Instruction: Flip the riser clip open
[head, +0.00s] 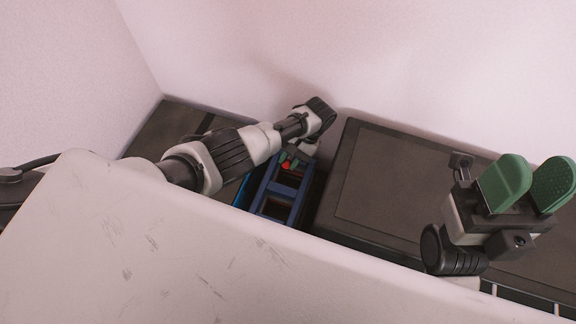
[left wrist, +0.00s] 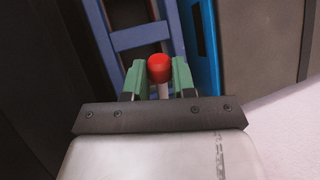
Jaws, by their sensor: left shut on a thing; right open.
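A red knob (left wrist: 159,68) on a pale stem sits between the green fingers of my left gripper (left wrist: 160,80) in the left wrist view. It appears to be the riser clip's handle, but the clip's body is hidden. My left gripper (head: 291,158) is shut on the knob at the far end of a blue frame (head: 278,190) in the head view. A bit of the red shows below the fingers there. My right gripper (head: 527,185) is open and empty at the right, its green fingers pointing up.
A dark grey box-like unit (head: 390,180) stands right of the blue frame. A bright blue strip (left wrist: 203,50) runs beside the frame in the left wrist view. A large pale surface (head: 150,250) fills the lower left. Pale walls close off the back.

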